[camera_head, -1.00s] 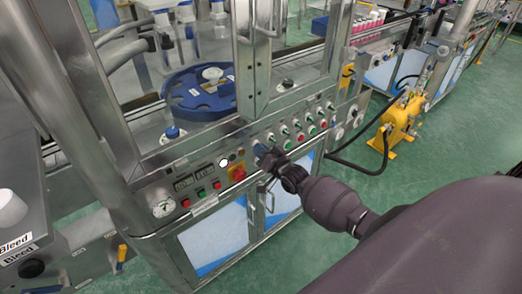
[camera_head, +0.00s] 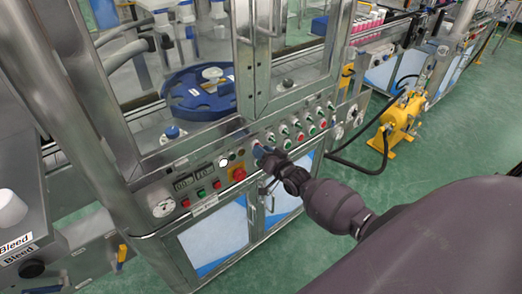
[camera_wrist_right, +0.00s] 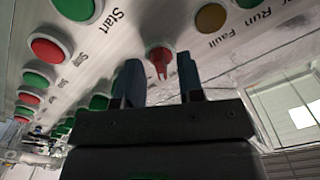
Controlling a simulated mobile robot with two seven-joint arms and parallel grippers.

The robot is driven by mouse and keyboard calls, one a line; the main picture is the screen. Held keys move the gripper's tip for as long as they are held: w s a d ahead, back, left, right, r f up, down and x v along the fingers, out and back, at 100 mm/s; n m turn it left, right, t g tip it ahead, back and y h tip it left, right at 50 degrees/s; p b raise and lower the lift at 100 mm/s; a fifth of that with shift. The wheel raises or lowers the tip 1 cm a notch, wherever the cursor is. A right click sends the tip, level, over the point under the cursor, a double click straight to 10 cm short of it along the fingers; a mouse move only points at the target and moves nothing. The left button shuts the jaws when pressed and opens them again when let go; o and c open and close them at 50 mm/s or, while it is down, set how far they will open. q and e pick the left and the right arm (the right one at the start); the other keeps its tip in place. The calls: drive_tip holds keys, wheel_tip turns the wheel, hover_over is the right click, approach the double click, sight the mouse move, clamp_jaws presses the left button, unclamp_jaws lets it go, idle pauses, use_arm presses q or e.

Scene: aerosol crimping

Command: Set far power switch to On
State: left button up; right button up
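A red rotary switch knob (camera_wrist_right: 160,57) on the panel shows in the right wrist view, with its narrow grip pointing down in that picture. No label for it can be read. My right gripper (camera_wrist_right: 158,80) is open, with one finger on each side of the knob's lower end and visible gaps beside it. In the head view my right gripper (camera_head: 260,152) is at the front panel and hides the knob. My left gripper is not in view.
Near the knob are a yellow lamp (camera_wrist_right: 210,18) and green and red buttons, including Start (camera_wrist_right: 78,8).

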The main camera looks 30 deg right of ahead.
drive_tip(key=s, duration=0.9)
drive_tip(key=shift+s+d, duration=0.35)
drive_tip(key=shift+d, duration=0.05)
drive_tip(key=s+a+f+n+g+h, duration=0.1)
drive_tip(key=s+a+f+n+g, duration=0.2)
drive_tip(key=s, duration=0.6)
drive_tip(key=s+a+f+n+g, duration=0.3)
drive_tip(key=s+a, duration=0.5)
drive_tip(key=s, duration=0.2)
drive_tip(key=shift+a+h, duration=0.15)
drive_tip(key=shift+h, duration=0.25)
